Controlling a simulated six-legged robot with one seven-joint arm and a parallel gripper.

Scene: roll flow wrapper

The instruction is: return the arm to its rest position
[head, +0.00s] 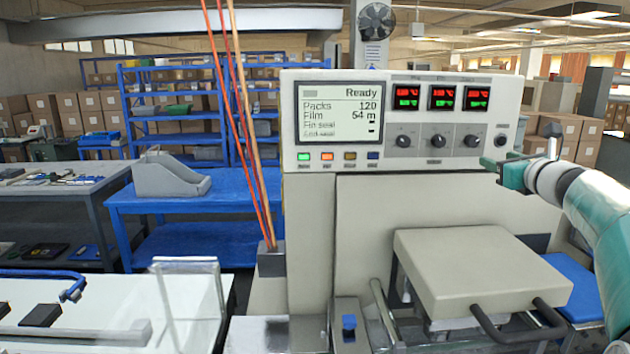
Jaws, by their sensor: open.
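My gripper (492,163) is at the right in the head view, at the end of my white and teal arm. The panel's display (340,115) reads Ready, Packs 120, Film 54 m.
Below the display are several buttons, the left one lit green (304,156). Dark knobs (437,142) sit under red and green readouts. Orange strands (238,120) rise left of the machine. A white table (100,310) stands front left, a blue bench (215,185) behind it.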

